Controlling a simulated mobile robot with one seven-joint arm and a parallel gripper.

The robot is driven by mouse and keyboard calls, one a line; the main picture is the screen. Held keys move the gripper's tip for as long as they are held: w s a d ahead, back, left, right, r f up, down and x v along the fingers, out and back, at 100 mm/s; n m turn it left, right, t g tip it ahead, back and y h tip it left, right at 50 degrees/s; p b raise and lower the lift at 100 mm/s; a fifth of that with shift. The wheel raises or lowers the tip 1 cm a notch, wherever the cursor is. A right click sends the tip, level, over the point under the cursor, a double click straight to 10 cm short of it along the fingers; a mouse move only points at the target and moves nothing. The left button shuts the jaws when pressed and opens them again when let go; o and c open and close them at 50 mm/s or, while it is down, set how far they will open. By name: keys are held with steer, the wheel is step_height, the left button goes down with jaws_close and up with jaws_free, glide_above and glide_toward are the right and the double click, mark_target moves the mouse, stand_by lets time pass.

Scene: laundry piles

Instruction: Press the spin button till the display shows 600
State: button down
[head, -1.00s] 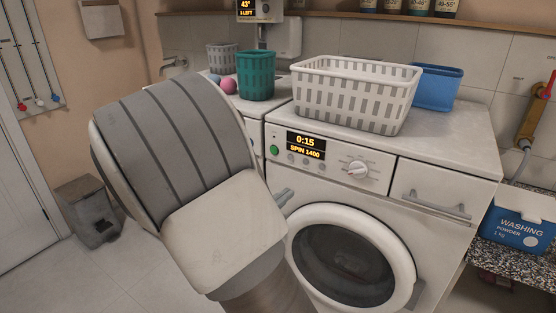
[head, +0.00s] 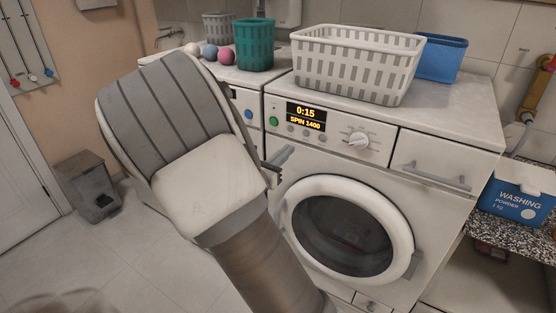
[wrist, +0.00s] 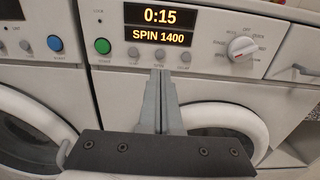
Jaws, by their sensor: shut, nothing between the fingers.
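The display (head: 306,116) on the right-hand white washer (head: 452,205) reads 0:15 and SPIN 1400. The wrist view shows the same display (wrist: 160,26) clearly. Below it are three small grey buttons, a left one (wrist: 131,50), a middle one (wrist: 158,54) and a right one (wrist: 185,57); their labels are too small to read surely. My gripper (wrist: 160,74) is shut and empty, its tips just below the middle button in the wrist view. In the head view my gripper (head: 289,150) is in front of the panel, below the buttons. I cannot tell whether it touches.
A green button (wrist: 102,46) is left of the grey buttons and a dial (wrist: 241,47) right of them. A second washer with a blue button (wrist: 55,43) stands to the left. A white basket (head: 355,65) sits on top. The round door (head: 400,220) is below.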

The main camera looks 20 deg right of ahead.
mark_target(306, 132)
steer(key=x, duration=0.8)
steer(key=shift+w+d+b, duration=0.15)
steer(key=shift+d+b, duration=0.1)
steer(key=shift+b, duration=0.05)
steer(key=shift+w+d+r, duration=0.1)
steer(key=shift+w+d, duration=0.05)
steer(key=shift+d, duration=0.1)
steer(key=shift+r, duration=0.15)
steer(key=shift+d+r, duration=0.1)
